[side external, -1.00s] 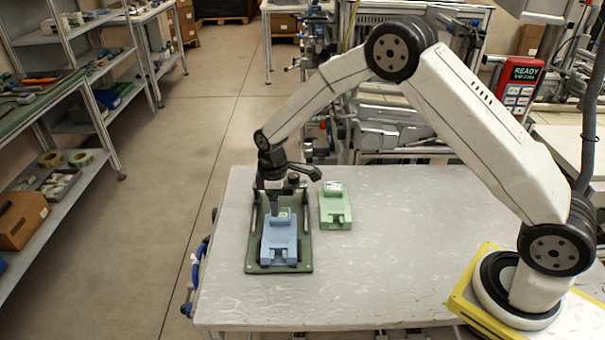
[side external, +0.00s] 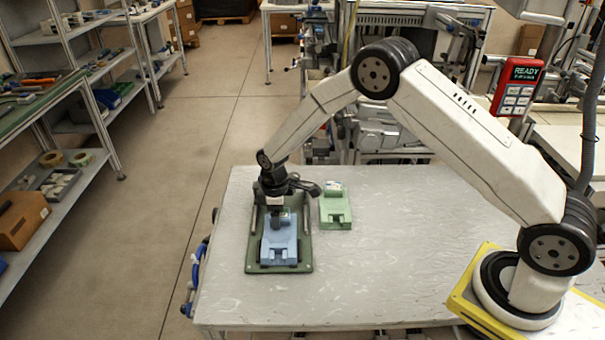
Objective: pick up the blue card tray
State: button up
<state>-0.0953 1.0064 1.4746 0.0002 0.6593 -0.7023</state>
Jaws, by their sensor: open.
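The blue card tray (side external: 279,247) lies in a dark green fixture plate (side external: 306,258) on the left part of the table. My gripper (side external: 277,224) points down over the rear end of the blue tray. It is open, and its fingers are small and partly merged with the dark wrist above. I cannot tell whether the fingertips touch the tray. The rear edge of the fixture is hidden behind my wrist.
A green card tray (side external: 335,208) lies on the table just right of the fixture. The white table (side external: 400,270) is clear to the right, up to my yellow-edged base. Upright posts of the fixture stand close beside my wrist.

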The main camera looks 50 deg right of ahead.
grip_shut()
dwell(0.3)
jog(key=shift+r, duration=0.1)
jog(key=shift+r, duration=0.75)
jog(key=s+d+r, duration=0.1)
jog(key=s+r, duration=1)
jog(key=s, duration=0.3)
jog(key=shift+r, duration=0.15)
